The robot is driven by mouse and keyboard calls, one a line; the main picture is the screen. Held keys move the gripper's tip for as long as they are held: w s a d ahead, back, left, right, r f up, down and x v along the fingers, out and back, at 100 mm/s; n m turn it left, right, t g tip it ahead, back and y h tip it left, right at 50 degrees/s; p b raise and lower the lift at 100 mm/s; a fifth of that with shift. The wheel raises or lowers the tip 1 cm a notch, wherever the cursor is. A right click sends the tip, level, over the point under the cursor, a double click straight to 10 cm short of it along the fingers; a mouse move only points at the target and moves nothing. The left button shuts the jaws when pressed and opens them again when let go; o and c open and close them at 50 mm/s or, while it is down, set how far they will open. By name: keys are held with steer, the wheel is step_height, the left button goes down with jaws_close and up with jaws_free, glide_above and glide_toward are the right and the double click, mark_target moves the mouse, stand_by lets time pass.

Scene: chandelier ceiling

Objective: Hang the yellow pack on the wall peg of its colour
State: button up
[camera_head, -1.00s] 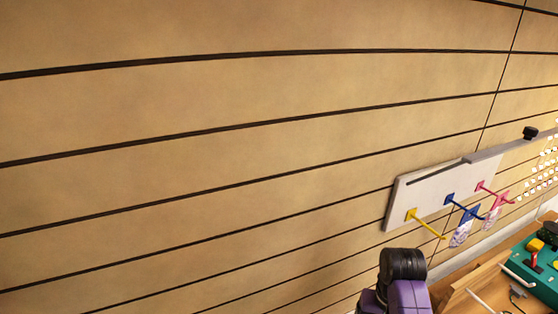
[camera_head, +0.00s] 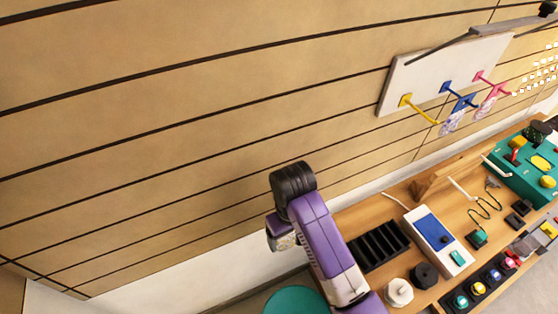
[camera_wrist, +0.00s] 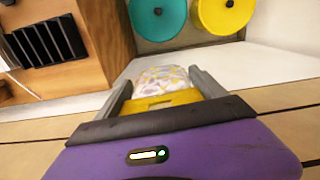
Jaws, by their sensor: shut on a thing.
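The yellow pack (camera_wrist: 172,99) has a yellow top and a pale patterned bag. In the wrist view my gripper (camera_wrist: 163,88) is shut on it, one grey finger on each side. The yellow peg (camera_head: 420,110) sticks out from the left of a white board (camera_head: 400,75) on the wall and is bare. My gripper is to the left of the pegs and lower in the picture, apart from them.
The blue peg (camera_head: 462,95) and pink peg (camera_head: 490,82) each carry a pack. A wooden bench (camera_head: 407,200) below holds a black slotted rack (camera_head: 380,246), a blue-and-white box (camera_head: 436,240) and a teal case (camera_head: 520,175). Teal (camera_wrist: 158,16) and yellow (camera_wrist: 226,14) discs show in the wrist view.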

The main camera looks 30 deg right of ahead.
steer(key=s+d+r+m+p, duration=0.1)
steer(key=s+d+r+m, duration=0.1)
steer(key=d+m, duration=0.4)
steer(key=s+d+r+m+p, duration=0.1)
steer(key=s+d+m, duration=0.4)
steer(key=d, duration=0.9)
steer(key=s+d+r+m+p, duration=0.2)
steer(key=s+d+r+m, duration=0.1)
steer(key=d+m, duration=0.4)
steer(key=shift+s+d+r+m, duration=0.3)
steer(key=shift+s+d+r, duration=0.15)
steer(key=shift+d, duration=1.3)
steer(key=shift+f+b, duration=3.85)
steer(key=shift+f, duration=5.9)
